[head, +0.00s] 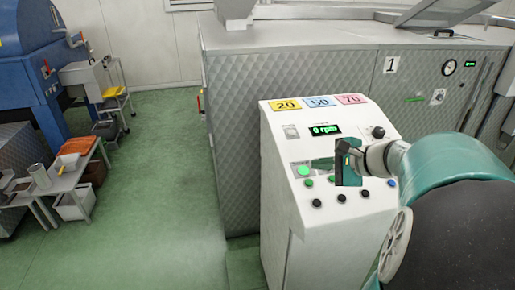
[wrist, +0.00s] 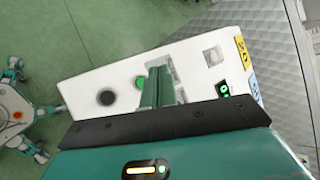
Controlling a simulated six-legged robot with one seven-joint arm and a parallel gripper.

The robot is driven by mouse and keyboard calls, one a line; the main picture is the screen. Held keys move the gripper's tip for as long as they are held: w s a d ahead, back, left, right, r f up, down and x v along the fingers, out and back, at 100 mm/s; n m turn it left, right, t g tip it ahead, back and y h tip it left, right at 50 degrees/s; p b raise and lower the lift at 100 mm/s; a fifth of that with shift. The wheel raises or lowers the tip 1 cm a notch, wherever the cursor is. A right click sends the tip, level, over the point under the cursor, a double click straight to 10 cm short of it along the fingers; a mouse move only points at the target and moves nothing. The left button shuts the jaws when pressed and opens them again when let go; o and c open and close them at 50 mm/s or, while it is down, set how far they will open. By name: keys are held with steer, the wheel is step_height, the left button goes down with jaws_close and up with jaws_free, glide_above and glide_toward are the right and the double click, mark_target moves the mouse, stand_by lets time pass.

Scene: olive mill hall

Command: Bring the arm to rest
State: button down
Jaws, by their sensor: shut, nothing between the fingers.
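My gripper (head: 322,165) is shut and empty in front of the sloping face of a white control console (head: 278,220) in the head view. My teal arm comes in from the right. In the wrist view the closed fingers of my gripper (wrist: 157,88) lie over the console panel (wrist: 80,88), close to a green button (wrist: 139,82). I cannot tell whether they touch the panel. A black knob (wrist: 106,98) shows left of the fingers. The display (head: 325,129) reads 0 rpm. Part of the button rows is hidden behind my gripper.
A large quilted-metal machine (head: 235,130) marked 1 stands directly behind the console. At left are a blue machine (head: 30,60), a low table (head: 68,180) with a canister and an orange item, and a small cart (head: 115,100). Green floor (head: 165,190) is clear between them and the console.

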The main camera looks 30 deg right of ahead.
steer(key=s+a+f+n+g+h, duration=0.1)
steer(key=s+a+n, duration=0.3)
steer(key=a+n, duration=0.6)
steer(key=s+a+f+n+g+h, duration=0.1)
steer(key=s+a+n+g, duration=0.3)
steer(key=a+n, duration=0.7)
steer(key=s+a+h, duration=0.1)
steer(key=a, duration=0.5)
steer(key=shift+a+g, duration=0.2)
steer(key=shift+g, duration=0.1)
